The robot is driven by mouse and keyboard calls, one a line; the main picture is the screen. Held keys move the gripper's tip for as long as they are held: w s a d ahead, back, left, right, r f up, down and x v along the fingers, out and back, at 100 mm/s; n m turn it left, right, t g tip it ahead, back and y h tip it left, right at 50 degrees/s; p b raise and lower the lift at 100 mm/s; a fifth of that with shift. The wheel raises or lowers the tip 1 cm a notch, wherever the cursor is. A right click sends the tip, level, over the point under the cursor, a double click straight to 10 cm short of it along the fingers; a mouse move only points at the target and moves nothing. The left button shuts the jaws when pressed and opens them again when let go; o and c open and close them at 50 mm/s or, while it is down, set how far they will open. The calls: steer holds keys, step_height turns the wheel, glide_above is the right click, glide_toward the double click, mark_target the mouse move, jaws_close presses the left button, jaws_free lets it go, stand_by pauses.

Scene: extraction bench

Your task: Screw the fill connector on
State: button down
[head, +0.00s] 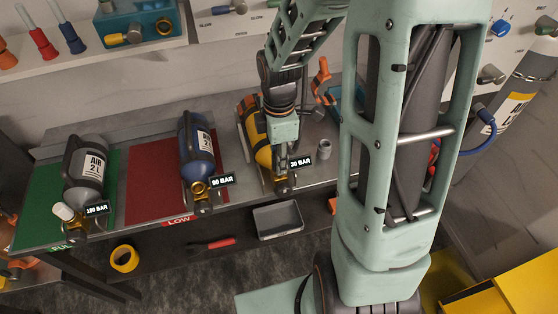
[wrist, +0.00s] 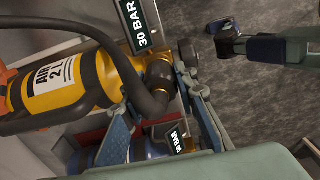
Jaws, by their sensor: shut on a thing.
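The yellow air cylinder (head: 258,132) lies on the bench beneath my arm, with a "30 BAR" tag (head: 297,161) at its valve end. It also shows in the wrist view (wrist: 85,85). My gripper (wrist: 158,98) has its blue-grey fingers on either side of the valve end and is shut on a dark fitting (wrist: 158,75), seemingly the fill connector. A thick dark curved hose or handle (wrist: 105,45) runs over the cylinder to this spot. Brass shows beside the fitting. The thread contact is hidden, so I cannot tell how far it is seated. In the head view my wrist covers the grip.
A blue cylinder (head: 197,145) tagged "90 BAR" lies on the red mat (head: 147,180). A grey cylinder (head: 88,170) lies on the green mat (head: 35,215). A grey tray (head: 278,220) sits below.

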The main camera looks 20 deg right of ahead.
steer(key=m+b, duration=0.1)
steer(key=m, duration=0.2)
steer(key=shift+f, duration=0.1)
steer(key=m, duration=0.4)
steer(key=shift+m+b, duration=0.4)
steer(key=m, duration=0.7)
steer(key=shift+b, duration=0.4)
steer(key=m, duration=0.5)
steer(key=shift+m, duration=0.4)
steer(key=m, duration=0.3)
steer(key=shift+m+p, duration=0.3)
steer(key=shift+p, duration=0.1)
steer(key=m, duration=0.3)
steer(key=shift+p, duration=0.3)
steer(key=c, duration=1.5)
jaws_free()
